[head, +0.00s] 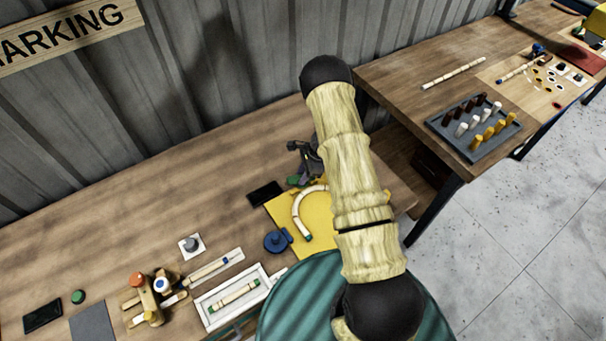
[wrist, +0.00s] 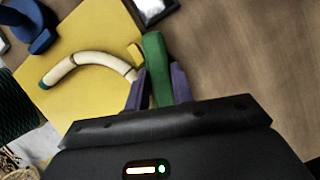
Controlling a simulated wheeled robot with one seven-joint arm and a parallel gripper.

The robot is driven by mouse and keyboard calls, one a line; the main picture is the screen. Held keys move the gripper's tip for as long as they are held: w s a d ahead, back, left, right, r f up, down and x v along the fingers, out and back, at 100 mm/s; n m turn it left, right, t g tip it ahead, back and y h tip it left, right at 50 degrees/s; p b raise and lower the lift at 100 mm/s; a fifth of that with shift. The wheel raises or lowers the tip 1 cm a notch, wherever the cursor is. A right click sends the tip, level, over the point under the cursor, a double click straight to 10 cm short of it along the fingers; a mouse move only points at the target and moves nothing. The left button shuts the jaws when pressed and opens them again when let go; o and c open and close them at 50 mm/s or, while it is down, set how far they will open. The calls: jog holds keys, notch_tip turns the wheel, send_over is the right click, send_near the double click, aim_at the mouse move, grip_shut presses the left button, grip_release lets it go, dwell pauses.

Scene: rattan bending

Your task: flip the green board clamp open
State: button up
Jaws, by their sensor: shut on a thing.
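The green board clamp (wrist: 156,62) stands between the two purple fingers of my gripper (wrist: 158,88) in the wrist view. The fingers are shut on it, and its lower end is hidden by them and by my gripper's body. In the head view a green bit of the clamp (head: 293,181) shows just below my dark gripper (head: 303,165), at the far edge of the yellow board (head: 281,206). A curved pale rattan piece (head: 298,211) with green ends lies on this board; it also shows in the wrist view (wrist: 92,60).
A blue clamp (head: 277,241) sits at the board's near left corner. A black tablet-like object (head: 265,193) lies left of the board. A white tray (head: 212,318) with a straight rattan piece is nearer. The table's back left is clear.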

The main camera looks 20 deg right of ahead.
jog(key=n+b, duration=0.2)
jog(key=shift+w+f+g+b, duration=0.15)
jog(key=shift+w+g+b, duration=0.05)
jog(key=shift+g+b, duration=0.2)
jog(key=shift+r+n+g+b, duration=0.25)
jog(key=shift+n+b, duration=0.2)
jog(key=shift+n, duration=0.55)
jog(key=o, duration=1)
jog(key=b+v, duration=0.4)
jog(key=v, duration=1.3)
jog(key=shift+w+r+b, duration=0.1)
jog(key=shift+r+b, duration=0.05)
jog(key=shift+b, duration=0.25)
